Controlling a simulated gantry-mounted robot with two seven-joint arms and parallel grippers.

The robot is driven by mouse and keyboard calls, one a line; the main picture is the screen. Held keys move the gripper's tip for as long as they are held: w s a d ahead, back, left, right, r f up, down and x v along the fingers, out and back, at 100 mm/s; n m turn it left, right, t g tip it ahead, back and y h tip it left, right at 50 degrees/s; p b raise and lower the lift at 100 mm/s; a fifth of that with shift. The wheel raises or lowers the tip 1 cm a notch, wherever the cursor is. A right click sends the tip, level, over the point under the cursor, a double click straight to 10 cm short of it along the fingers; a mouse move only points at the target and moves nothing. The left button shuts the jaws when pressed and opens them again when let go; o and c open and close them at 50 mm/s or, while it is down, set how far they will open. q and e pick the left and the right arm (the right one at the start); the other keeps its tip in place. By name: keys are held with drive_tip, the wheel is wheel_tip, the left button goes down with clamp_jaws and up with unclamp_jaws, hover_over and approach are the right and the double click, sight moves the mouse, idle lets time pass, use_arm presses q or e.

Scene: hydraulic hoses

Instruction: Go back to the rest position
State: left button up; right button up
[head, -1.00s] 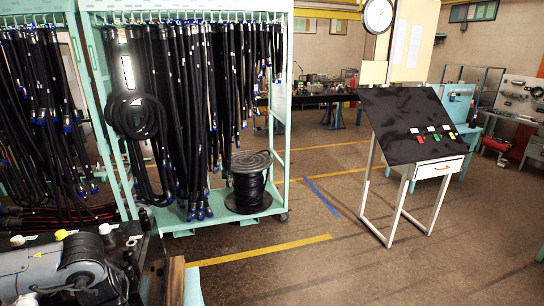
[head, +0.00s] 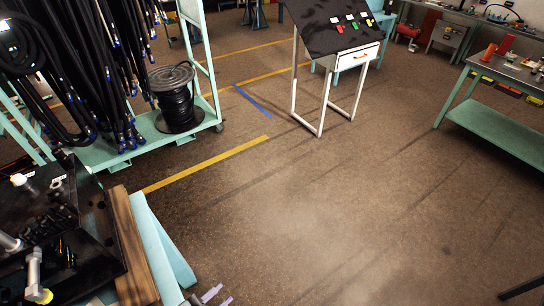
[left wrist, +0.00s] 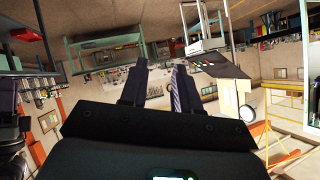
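My left gripper (head: 217,296) shows only by its fingertips at the bottom edge of the head view, beside the light blue bench edge and over the floor. In the left wrist view, its two dark fingers (left wrist: 160,68) stand apart with a gap between them and nothing held. That view is upside down, with the room seen beyond the fingers. My right gripper is not in view.
A green hose rack (head: 206,65) with hanging black hoses and a cable spool (head: 178,108) stands upper left. A cluttered bench (head: 145,235) is lower left. A slanted black panel stand (head: 325,28) and a green worktable (head: 500,130) stand farther back. The middle floor is clear.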

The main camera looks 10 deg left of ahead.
use_arm(q)
drive_tip(key=s+a+f+n+g+y+p, duration=0.1)
drive_tip(key=s+a+f+n+g+y, duration=0.1)
drive_tip(key=s+a+n+g+y, duration=0.55)
wheel_tip(320, 180, up, 13)
drive_tip(key=s+d+h+p, duration=0.1)
drive_tip(key=h+p, duration=0.1)
drive_tip(key=p, duration=1.2)
drive_tip(key=shift+s+d+n, duration=0.15)
drive_tip(key=shift+d+n, duration=0.05)
drive_tip(key=shift+n, duration=0.25)
drive_tip(key=shift+t, duration=0.25)
